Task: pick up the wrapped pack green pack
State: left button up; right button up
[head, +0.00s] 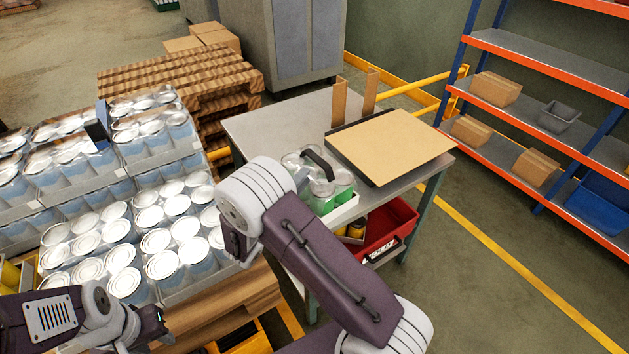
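The green pack (343,184) is a clear-wrapped group of cans with green lower sides and pale lids. It sits in a low white tray (343,212) on the grey table, partly hidden by my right arm. A dark curved piece lies across its top; I cannot tell whether it is a handle or part of my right gripper. My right arm reaches in front of the pack, and its gripper is mostly hidden behind the wrist. My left gripper (158,325) is low at the left, by the stacked cans and away from the pack; its opening is unclear.
A board-topped flat item (390,145) lies right of the pack on the table (270,122), with two upright brown posts behind. Stacked trays of silver cans (150,225) fill the left. A red bin (392,228) sits under the table. Shelving (540,100) stands at right.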

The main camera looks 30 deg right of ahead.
aim_at(315, 161)
jog(key=shift+x, duration=1.15)
jog(key=shift+w+d, duration=0.2)
jog(key=shift+d, duration=0.05)
jog(key=x, duration=0.2)
jog(key=p+x, duration=0.1)
jog(key=x, duration=0.1)
jog(key=shift+w+d, duration=0.1)
jog(key=shift+w, duration=0.35)
grip_shut()
jog(key=shift+r, duration=0.1)
